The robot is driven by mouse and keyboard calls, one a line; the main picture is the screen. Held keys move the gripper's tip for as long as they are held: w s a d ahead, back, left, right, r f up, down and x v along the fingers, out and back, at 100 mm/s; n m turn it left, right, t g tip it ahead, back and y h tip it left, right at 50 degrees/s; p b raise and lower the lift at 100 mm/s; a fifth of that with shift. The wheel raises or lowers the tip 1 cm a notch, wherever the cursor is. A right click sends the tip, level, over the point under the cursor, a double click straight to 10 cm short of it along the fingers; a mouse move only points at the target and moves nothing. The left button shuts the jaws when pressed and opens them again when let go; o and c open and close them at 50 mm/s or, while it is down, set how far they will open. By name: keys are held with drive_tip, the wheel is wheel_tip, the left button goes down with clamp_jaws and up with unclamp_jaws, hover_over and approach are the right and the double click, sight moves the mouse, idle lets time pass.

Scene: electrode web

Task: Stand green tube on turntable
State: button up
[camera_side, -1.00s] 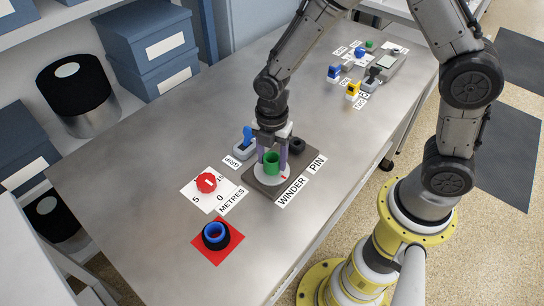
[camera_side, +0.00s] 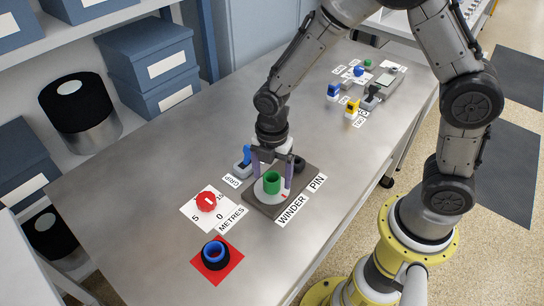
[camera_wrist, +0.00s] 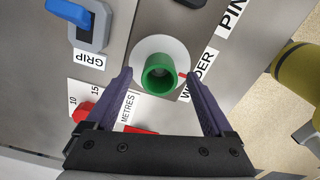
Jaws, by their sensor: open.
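The green tube (camera_side: 271,182) stands upright on the round pale turntable (camera_side: 261,192), which sits on the grey plate labelled WINDER. In the wrist view the green tube (camera_wrist: 159,75) shows its open top and stands about mid-disc on the turntable (camera_wrist: 178,47). My gripper (camera_side: 271,186) is open, with one purple finger on each side of the tube. In the wrist view my gripper (camera_wrist: 162,78) has its fingers spread wide, with a clear gap between each finger and the tube.
A blue GRIP lever (camera_side: 246,155) stands behind the plate, and a black round part (camera_side: 298,163) sits on it near PIN. A red METRES knob (camera_side: 206,201) and a blue-and-black ring (camera_side: 214,252) on a red square lie to the left. Yellow and blue switches stand farther back.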

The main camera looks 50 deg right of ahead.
wheel_tip(320, 180, up, 11)
drive_tip(key=shift+r, duration=0.2)
drive_tip(key=s+d+r+m+t, duration=0.2)
drive_tip(key=s+d+r+m, duration=0.2)
drive_tip(key=s+m, duration=0.4)
drive_tip(key=s+d+r+m+t, duration=0.3)
drive_tip(key=s+d+r+m, duration=0.2)
drive_tip(key=s+m, duration=0.4)
drive_tip(key=r+m, duration=0.1)
drive_tip(key=m, duration=0.3)
drive_tip(key=shift+t, duration=0.3)
